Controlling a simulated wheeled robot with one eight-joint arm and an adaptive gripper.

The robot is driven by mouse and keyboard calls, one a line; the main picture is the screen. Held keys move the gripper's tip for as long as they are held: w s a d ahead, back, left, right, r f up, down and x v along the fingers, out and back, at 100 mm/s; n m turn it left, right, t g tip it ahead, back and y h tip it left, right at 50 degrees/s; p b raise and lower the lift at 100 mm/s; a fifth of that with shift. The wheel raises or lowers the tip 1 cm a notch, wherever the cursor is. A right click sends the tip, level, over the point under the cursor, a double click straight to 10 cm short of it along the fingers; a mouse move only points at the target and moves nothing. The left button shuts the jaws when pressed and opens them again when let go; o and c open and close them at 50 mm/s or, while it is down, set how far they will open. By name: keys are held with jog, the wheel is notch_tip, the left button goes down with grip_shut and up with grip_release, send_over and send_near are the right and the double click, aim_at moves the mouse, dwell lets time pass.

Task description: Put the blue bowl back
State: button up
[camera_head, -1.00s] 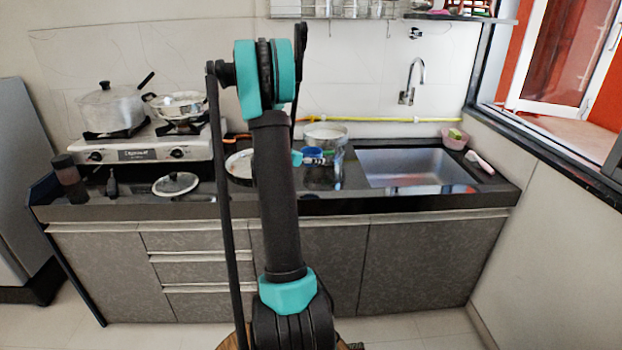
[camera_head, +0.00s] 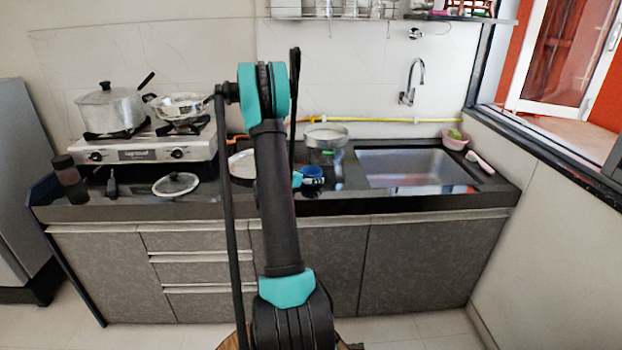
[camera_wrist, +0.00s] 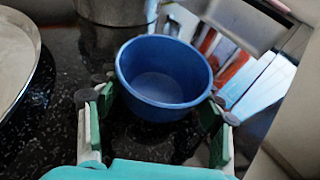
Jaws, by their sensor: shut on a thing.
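The blue bowl (camera_wrist: 160,98) is upright and empty between the two fingers of my gripper (camera_wrist: 157,106) in the wrist view. The fingers lie at its left and right sides, and my gripper is shut on it. In the head view the bowl (camera_head: 313,171) shows just right of my arm, over the dark counter, left of the sink. My gripper is mostly hidden behind my arm there. I cannot tell whether the bowl touches the counter.
A steel pot (camera_head: 327,146) stands behind the bowl. A pale round plate or pan (camera_head: 241,165) lies to the left, partly behind my arm. The sink (camera_head: 415,167) is to the right. A glass lid (camera_head: 176,184) and the stove (camera_head: 145,150) are further left.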

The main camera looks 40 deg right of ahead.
jog(key=shift+f, duration=0.1)
jog(key=o, duration=1.3)
jog(key=shift+c, duration=0.2)
jog(key=shift+a+r, duration=0.25)
jog(key=v, duration=1.1)
jog(key=shift+s+a+r, duration=0.1)
jog(key=shift+s+a, duration=0.1)
jog(key=shift+a, duration=0.05)
jog(key=s+a+f+m+y, duration=0.2)
jog(key=s+a+m+y, duration=0.4)
jog(key=s+a+m, duration=0.4)
jog(key=s+a+f+m+t+y, duration=0.1)
jog(key=s+a+m+y, duration=0.6)
jog(key=s+a, duration=0.8)
jog(key=a+f+m, duration=0.1)
jog(key=a+m, duration=0.2)
jog(key=a, duration=0.4)
jog(key=shift+s+a+f+m, duration=0.2)
jog(key=shift+s+f+m, duration=0.1)
jog(key=shift+m, duration=0.1)
